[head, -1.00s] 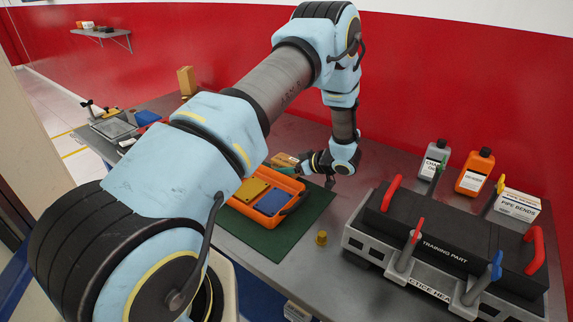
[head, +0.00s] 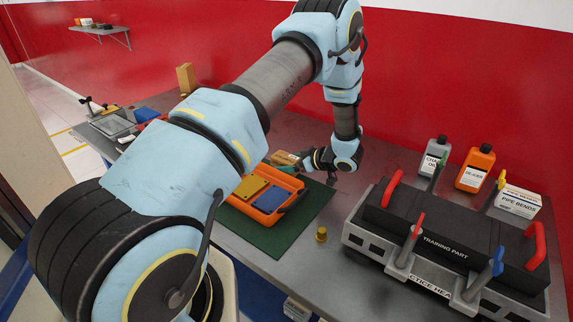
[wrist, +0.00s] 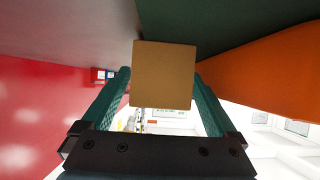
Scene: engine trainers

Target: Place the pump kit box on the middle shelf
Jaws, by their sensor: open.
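A small tan box (head: 284,158) stands behind the orange tray, at the edge of the green mat; no label on it is readable, so I cannot confirm it is the pump kit box. My gripper (head: 307,158) is just right of it, low over the table. In the wrist view, the plain face of the tan box (wrist: 165,76) shows between the tips of my open gripper (wrist: 163,90). I cannot tell whether the fingers touch it. A wall shelf (head: 103,33) with small items is far back left; I cannot identify a middle shelf.
The orange tray (head: 289,202) with yellow and blue blocks lies on the green mat (head: 285,238). Another tan block (head: 186,78) stands at the back left.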

